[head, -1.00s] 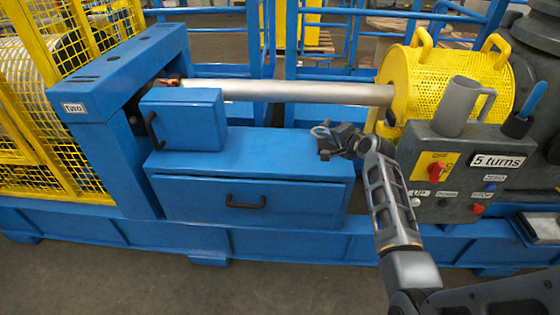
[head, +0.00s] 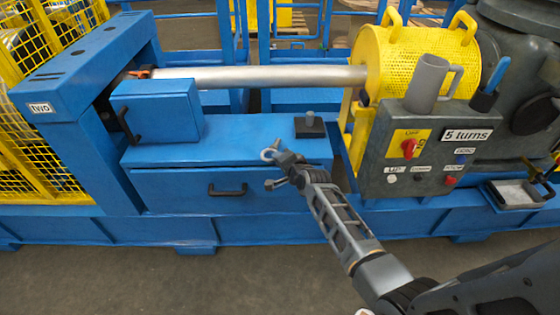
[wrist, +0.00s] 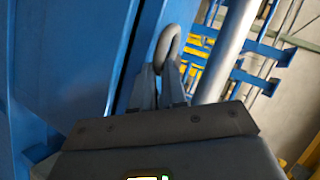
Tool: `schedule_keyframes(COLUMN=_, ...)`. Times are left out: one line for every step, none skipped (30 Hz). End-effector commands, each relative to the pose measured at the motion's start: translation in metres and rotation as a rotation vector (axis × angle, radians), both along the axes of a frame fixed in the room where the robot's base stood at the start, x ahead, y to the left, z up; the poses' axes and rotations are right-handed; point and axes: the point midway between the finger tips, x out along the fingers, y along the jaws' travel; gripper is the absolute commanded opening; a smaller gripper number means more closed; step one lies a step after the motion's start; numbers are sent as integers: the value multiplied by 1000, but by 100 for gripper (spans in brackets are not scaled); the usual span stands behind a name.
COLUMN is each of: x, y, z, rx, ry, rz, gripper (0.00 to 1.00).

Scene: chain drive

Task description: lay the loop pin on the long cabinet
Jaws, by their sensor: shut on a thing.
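The loop pin (head: 267,154) shows as a pale metal ring at the end of my gripper (head: 272,168) in the head view. In the wrist view the ring (wrist: 168,42) stands out between the two fingers of my gripper (wrist: 160,75), which are shut on it. The rest of the pin is hidden. The long cabinet (head: 225,140) is the low blue box with a flat top and a front drawer. My gripper is at its front right part, in front of the drawer face in the picture; I cannot tell the exact height above the top.
A dark block with a grey stub (head: 310,125) stands on the cabinet's right end. A smaller blue box (head: 160,110) stands at its left, under a long metal shaft (head: 265,77). A control box (head: 425,150) is at the right. The middle of the cabinet top is clear.

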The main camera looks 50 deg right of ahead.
Motion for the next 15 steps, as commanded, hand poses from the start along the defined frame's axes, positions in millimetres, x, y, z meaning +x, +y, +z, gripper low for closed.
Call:
schedule_keyframes(x=0, y=-1, z=-3, rx=0, ry=-1, rz=-1, gripper=0)
schedule_keyframes(x=0, y=-1, z=-4, rx=-1, ry=-2, rz=-2, gripper=0)
schedule_keyframes(x=0, y=-1, z=-4, rx=-2, ry=-2, rz=-1, gripper=0)
schedule_keyframes(x=0, y=-1, z=-4, rx=-2, ry=-2, rz=-1, gripper=0)
schedule_keyframes(x=0, y=-1, z=-3, rx=-2, ry=-2, rz=-1, gripper=0)
schedule_keyframes(x=0, y=-1, z=-3, rx=-2, ry=-2, rz=-1, gripper=0)
schedule_keyframes(x=0, y=-1, z=-3, rx=-2, ry=-2, rz=-1, gripper=0)
schedule_keyframes(x=0, y=-1, z=-3, rx=-2, ry=-2, rz=-1, gripper=0)
schedule_keyframes(x=0, y=-1, z=-3, rx=-2, ry=-2, rz=-1, gripper=0)
schedule_keyframes(x=0, y=-1, z=-4, rx=-2, ry=-2, rz=-1, gripper=0)
schedule_keyframes(x=0, y=-1, z=-5, rx=-2, ry=-2, rz=-1, gripper=0)
schedule_keyframes(x=0, y=-1, z=-7, rx=-2, ry=-2, rz=-1, gripper=0)
schedule_keyframes(x=0, y=0, z=-7, rx=-2, ry=-1, rz=0, gripper=13)
schedule_keyframes(x=0, y=-1, z=-6, rx=-2, ry=-1, rz=0, gripper=16)
schedule_keyframes(x=0, y=0, z=-6, rx=-2, ry=-1, rz=0, gripper=20)
